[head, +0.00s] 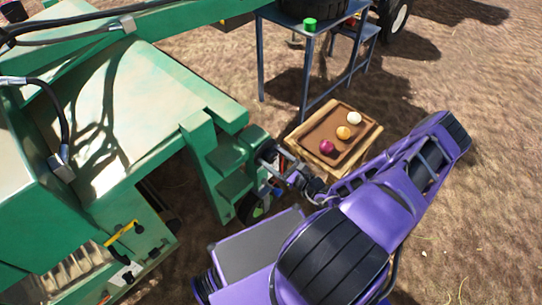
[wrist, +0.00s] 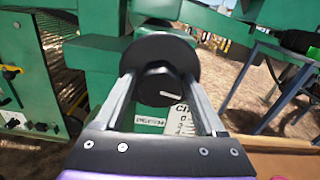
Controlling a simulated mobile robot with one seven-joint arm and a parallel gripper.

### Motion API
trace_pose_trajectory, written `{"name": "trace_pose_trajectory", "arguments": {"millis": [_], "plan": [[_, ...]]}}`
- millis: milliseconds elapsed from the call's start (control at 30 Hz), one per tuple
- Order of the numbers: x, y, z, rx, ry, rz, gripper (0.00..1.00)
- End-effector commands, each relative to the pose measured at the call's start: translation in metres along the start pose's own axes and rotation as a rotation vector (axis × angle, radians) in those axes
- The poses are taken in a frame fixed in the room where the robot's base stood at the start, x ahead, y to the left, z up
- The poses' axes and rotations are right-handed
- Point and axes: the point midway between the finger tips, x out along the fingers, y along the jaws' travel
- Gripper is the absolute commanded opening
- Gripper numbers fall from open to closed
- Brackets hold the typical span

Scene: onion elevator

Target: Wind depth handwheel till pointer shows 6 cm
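The depth handwheel (wrist: 160,50) is a black disc with a dark hub and a small white mark, facing my wrist camera. In the head view it is a small dark wheel (head: 267,151) beside the green machine. My gripper (wrist: 158,80) has its two fingers spread wide, one on each side of the hub, tips close to the wheel face. I see no clear contact. A white scale plate (wrist: 182,118) with a "CM" heading and small numbers shows below the wheel, partly covered by the right finger. I cannot make out the pointer.
The green machine (head: 150,90) fills the left. A wooden crate (head: 349,120) holding a brown tray with purple, orange and white onions stands beside my arm. A metal table (head: 310,28) with a green object (head: 309,24) stands behind. Bare soil lies at right.

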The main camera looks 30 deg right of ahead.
Motion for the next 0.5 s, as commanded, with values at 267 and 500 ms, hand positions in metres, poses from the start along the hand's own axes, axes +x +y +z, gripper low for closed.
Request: {"name": "trace_pose_trajectory", "arguments": {"millis": [267, 500], "plan": [[-0.0002, 0.0, 0.0, 0.0, 0.0, 0.0, 0.2], [-0.0003, 0.0, 0.0, 0.005, 0.0, 0.0, 0.02]]}}
